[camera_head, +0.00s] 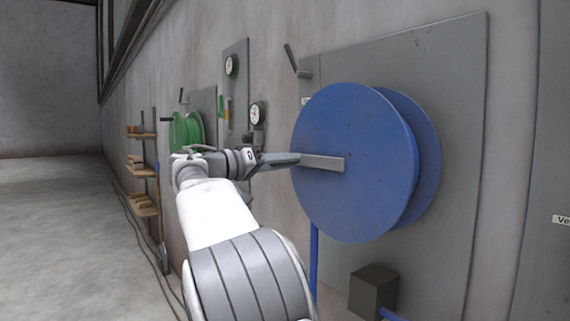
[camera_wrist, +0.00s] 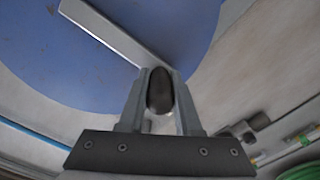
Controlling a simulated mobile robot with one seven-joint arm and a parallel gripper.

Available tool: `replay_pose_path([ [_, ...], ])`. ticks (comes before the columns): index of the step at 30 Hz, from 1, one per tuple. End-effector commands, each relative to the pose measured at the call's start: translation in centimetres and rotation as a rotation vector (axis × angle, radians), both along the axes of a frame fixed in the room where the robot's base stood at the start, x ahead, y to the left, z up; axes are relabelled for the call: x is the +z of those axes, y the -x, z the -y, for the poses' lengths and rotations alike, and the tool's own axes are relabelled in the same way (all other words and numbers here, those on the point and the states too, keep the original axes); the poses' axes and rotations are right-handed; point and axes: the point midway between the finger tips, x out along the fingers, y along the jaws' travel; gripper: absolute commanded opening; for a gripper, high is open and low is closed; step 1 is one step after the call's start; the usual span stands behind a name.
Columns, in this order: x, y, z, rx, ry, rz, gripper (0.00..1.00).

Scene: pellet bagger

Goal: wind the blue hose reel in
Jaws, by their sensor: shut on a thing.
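The blue hose reel (camera_head: 350,150) is a large disc drum on a grey wall plate at the right of the head view. Its blue face also fills the upper left of the wrist view (camera_wrist: 100,70). A flat grey crank arm (camera_head: 325,163) lies across the face, reaching past the left rim; it also shows in the wrist view (camera_wrist: 110,30). A dark rounded crank knob (camera_wrist: 160,92) sits between my fingers. My gripper (camera_head: 285,158) is shut on this knob at the reel's left side. The knob is hidden in the head view.
The blue hose (camera_head: 313,255) hangs below the reel beside a dark box (camera_head: 373,290). A lever (camera_head: 294,60) sticks out above left of the reel. A green reel (camera_head: 186,132), gauges (camera_head: 257,114) and small shelves (camera_head: 142,170) line the wall farther off. The floor at left is clear.

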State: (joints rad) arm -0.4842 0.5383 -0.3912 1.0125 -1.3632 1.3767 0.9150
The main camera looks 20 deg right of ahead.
Motion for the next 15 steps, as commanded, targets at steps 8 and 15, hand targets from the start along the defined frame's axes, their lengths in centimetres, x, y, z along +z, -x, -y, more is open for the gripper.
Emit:
replay_pose_path([
  [8, 0.09, -0.01, -0.05, 0.002, 0.001, -0.001, 0.59],
  [15, 0.02, 0.00, -0.01, 0.001, 0.001, -0.002, 0.62],
])
